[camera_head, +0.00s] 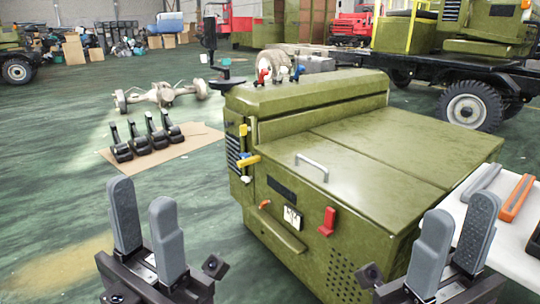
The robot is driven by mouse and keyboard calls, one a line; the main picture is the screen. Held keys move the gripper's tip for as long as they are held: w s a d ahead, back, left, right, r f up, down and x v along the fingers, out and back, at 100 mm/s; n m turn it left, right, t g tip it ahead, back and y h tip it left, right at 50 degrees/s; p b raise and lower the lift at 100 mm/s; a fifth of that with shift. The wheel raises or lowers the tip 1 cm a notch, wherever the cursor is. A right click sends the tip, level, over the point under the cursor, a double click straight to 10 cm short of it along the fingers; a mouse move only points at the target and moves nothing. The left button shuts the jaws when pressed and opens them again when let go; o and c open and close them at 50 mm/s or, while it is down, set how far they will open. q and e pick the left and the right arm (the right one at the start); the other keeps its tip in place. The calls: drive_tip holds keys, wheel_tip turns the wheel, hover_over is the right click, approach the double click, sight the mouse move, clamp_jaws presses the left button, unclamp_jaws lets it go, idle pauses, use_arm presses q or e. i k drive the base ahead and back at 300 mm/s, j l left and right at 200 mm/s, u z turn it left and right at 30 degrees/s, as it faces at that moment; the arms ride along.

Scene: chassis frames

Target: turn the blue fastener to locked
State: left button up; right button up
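A green metal chassis cabinet (350,165) stands in front of me. A small blue piece (298,71), probably the blue fastener, sits at the back of its top, beside a white piece and a red piece (263,75). It is too small to tell how it is turned. My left gripper (142,200) is at the lower left, in front of the cabinet and well apart from the blue piece. My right gripper (460,212) is at the lower right, in front of the cabinet's right side. Both grippers are open and empty, with fingers pointing up.
A white table (513,235) with orange and grey bars is at the right. Black parts lie on cardboard (190,143) at the left.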

sight(244, 155)
drive_tip(key=i+j+z, duration=0.25)
drive_tip(key=j+z, duration=0.25)
drive_tip(key=j, duration=0.15)
drive_tip(key=i+j+z, duration=0.15)
drive_tip(key=j+z, duration=0.15)
drive_tip(key=i+j+z, duration=0.1)
drive_tip(key=j, duration=0.7)
drive_tip(key=i+j+z, duration=0.1)
drive_tip(key=j, duration=0.75)
drive_tip(key=i+j+z, duration=0.1)
drive_tip(key=j, duration=0.75)
drive_tip(key=i+j+z, duration=0.1)
drive_tip(key=j, duration=0.75)
drive_tip(key=i+j, duration=0.1)
drive_tip(key=j, duration=0.65)
drive_tip(key=i+j, duration=0.1)
drive_tip(key=j, duration=0.65)
